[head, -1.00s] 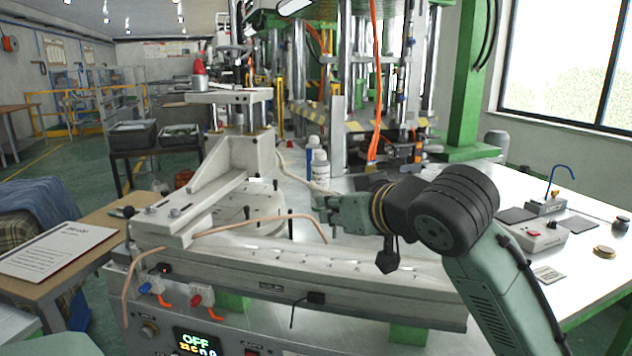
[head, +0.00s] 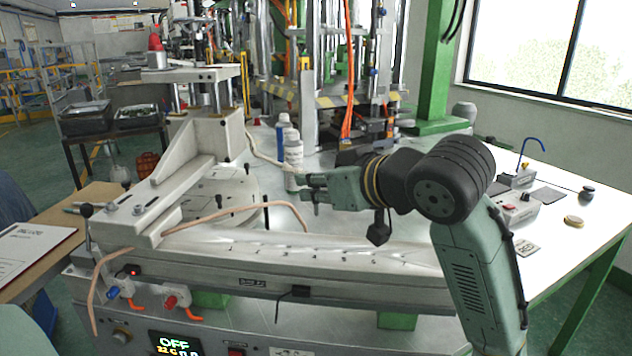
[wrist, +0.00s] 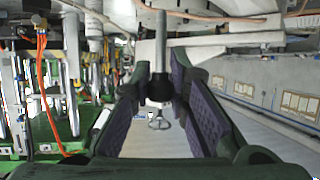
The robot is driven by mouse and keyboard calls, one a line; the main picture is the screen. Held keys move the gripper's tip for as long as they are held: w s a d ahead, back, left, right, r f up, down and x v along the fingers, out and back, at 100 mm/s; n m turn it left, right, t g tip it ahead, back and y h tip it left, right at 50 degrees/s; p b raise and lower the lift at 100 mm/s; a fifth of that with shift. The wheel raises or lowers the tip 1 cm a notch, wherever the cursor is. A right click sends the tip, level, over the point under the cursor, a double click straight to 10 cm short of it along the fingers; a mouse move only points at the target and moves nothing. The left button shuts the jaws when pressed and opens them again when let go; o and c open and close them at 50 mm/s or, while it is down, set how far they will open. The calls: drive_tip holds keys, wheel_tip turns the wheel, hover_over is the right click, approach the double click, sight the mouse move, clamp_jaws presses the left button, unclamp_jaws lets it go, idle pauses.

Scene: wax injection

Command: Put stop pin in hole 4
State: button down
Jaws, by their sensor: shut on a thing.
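My gripper (head: 303,190) hangs over the white bench, behind the long pale rail as the head view shows it. In the wrist view its two purple-padded fingers (wrist: 160,82) are closed on the stop pin, a grey rod (wrist: 160,45) with a black collar and a small metal ring at the end. The pin is hard to make out in the head view. The rail (head: 330,250) carries a row of small numbered marks along its top. The gripper is above and behind this row. The hole numbers are too small to read surely.
A pinkish hose (head: 235,212) arches over the rail's left part. A pale clamp frame (head: 205,150) stands at the left. White bottles (head: 293,150) stand behind the gripper. A small control box (head: 515,208) sits on the open bench to the right.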

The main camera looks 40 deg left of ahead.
sight(316, 214)
drive_tip(key=shift+f+b, duration=1.85)
drive_tip(key=shift+f, duration=1.05)
drive_tip(key=shift+p, duration=0.4)
drive_tip(key=shift+f+b, duration=1.05)
drive_tip(key=shift+f, duration=0.55)
drive_tip(key=c, duration=1.5)
unclamp_jaws()
drive_tip(key=shift+o, duration=0.2)
drive_tip(key=v, duration=1.2)
